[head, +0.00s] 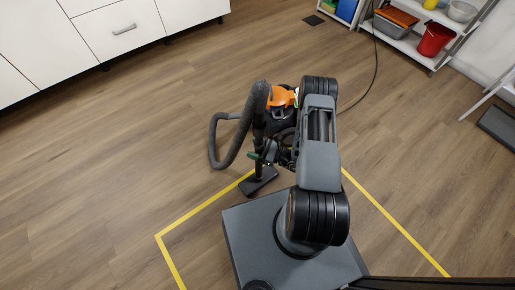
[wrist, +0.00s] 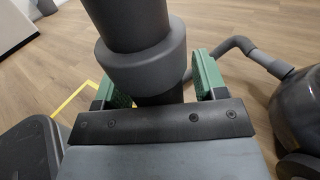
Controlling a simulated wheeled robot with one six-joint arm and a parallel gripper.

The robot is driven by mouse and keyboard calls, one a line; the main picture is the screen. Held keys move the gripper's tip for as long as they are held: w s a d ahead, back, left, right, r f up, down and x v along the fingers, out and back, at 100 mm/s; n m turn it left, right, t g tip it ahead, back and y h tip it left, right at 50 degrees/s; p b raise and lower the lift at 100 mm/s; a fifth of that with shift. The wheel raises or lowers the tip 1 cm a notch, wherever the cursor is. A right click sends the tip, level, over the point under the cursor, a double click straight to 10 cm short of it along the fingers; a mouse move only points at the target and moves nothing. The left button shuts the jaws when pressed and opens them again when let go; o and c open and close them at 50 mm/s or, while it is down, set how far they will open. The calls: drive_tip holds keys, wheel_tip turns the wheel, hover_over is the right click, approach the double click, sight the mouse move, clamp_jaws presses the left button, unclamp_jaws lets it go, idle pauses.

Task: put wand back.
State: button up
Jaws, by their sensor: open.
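The vacuum wand (head: 259,132) is a dark tube standing roughly upright beside the vacuum canister (head: 282,97), its flat floor head (head: 259,181) on the floor. A grey hose (head: 214,140) loops from the top of the wand to the left. My gripper (head: 264,157) is at the lower wand, partly hidden by my arm. In the wrist view my gripper (wrist: 165,83) is open, with a green-padded finger on each side of the wand (wrist: 145,63). Gaps show between the tube and the fingers. The dark canister (wrist: 300,105) is at the right there. Any wand holder is hidden.
Yellow tape (head: 205,207) marks the floor around my base. White cabinets (head: 115,28) stand at the upper left. A shelf (head: 405,42) with a red bucket (head: 436,39) is at the upper right. A black cord (head: 374,70) runs towards it. The wooden floor at left is clear.

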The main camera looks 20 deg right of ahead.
drive_tip(key=p+v, duration=0.2)
drive_tip(key=v, duration=1)
drive_tip(key=shift+s+r, duration=0.1)
drive_tip(key=shift+r, duration=0.05)
